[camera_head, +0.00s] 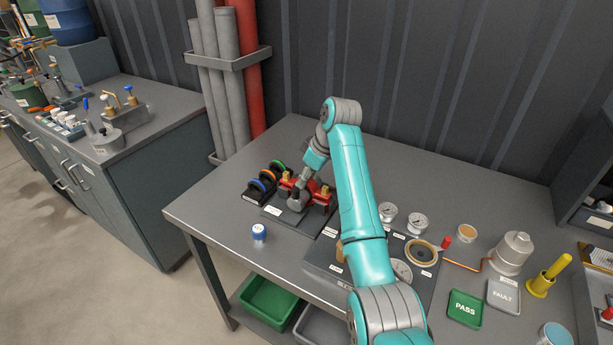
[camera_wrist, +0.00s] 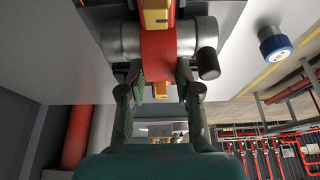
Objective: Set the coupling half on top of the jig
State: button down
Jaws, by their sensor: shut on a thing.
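The red coupling half (camera_wrist: 158,55) shows between my fingertips in the wrist view, with yellow blocks beside it. My gripper (camera_wrist: 160,82) is shut on it. A grey horizontal cylinder (camera_wrist: 203,36) lies close behind the red part, and I cannot tell whether they touch. In the head view my gripper (camera_head: 298,198) is low over a dark plate with a white label, at the table's left part. Red parts with yellow pieces (camera_head: 322,196) show on both sides of it. The arm and gripper hide part of the jig (camera_head: 287,217), so its exact contact with the coupling half is unclear.
A rack of black rings with green, blue and orange bands (camera_head: 261,184) stands just left of the plate.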

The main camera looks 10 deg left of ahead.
jog(key=shift+f, duration=0.45)
dwell(0.6)
jog(key=c, duration=1.2)
grip_release()
jog(key=shift+o, duration=0.2)
jog(key=shift+r, duration=0.1)
jog(key=shift+r, duration=1.65)
jog(key=o, duration=0.6)
jog(key=shift+c, duration=0.2)
